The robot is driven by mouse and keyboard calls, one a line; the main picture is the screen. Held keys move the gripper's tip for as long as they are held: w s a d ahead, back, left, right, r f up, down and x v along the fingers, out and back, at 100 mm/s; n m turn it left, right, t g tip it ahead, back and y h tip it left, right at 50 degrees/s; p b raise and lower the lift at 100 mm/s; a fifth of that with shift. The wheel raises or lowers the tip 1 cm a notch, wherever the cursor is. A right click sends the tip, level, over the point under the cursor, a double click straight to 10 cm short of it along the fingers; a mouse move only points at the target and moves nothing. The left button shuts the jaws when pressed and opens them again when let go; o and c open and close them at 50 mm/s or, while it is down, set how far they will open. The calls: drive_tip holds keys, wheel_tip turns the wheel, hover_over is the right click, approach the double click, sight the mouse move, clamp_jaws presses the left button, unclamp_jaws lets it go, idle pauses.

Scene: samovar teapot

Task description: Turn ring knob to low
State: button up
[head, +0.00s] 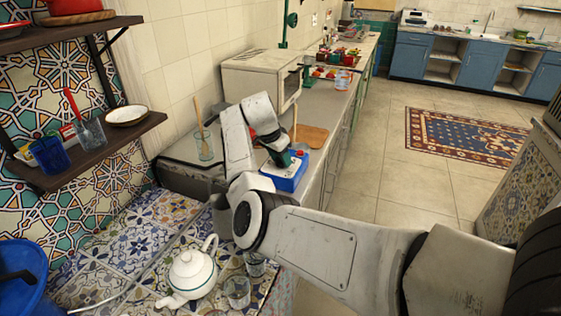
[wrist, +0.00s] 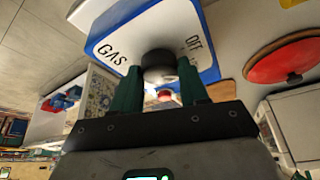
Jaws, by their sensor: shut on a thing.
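A blue box (head: 288,182) with a white top stands on the counter. In the wrist view its white face (wrist: 125,35) carries the words "GAS" and "OFF" around a dark round knob (wrist: 158,62). My gripper (wrist: 160,76) has its two green fingers on either side of this knob and is shut on it. In the head view my gripper (head: 280,157) reaches down onto the box top, and my arm hides the knob. I cannot read which setting the knob points to.
A white teapot (head: 192,270) and a glass (head: 237,291) stand on the tiled counter in front. A glass with wooden utensils (head: 204,146) stands left of my arm. A white oven (head: 262,77) and an orange-brown board (head: 311,136) are behind the box.

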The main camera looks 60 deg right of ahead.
idle(0.4)
drive_tip(key=o, duration=1)
drive_tip(key=b+v, duration=0.1)
drive_tip(key=v, duration=0.9)
drive_tip(key=shift+w+a+r, duration=0.1)
drive_tip(key=shift+w+r, duration=0.05)
drive_tip(key=shift+r, duration=0.25)
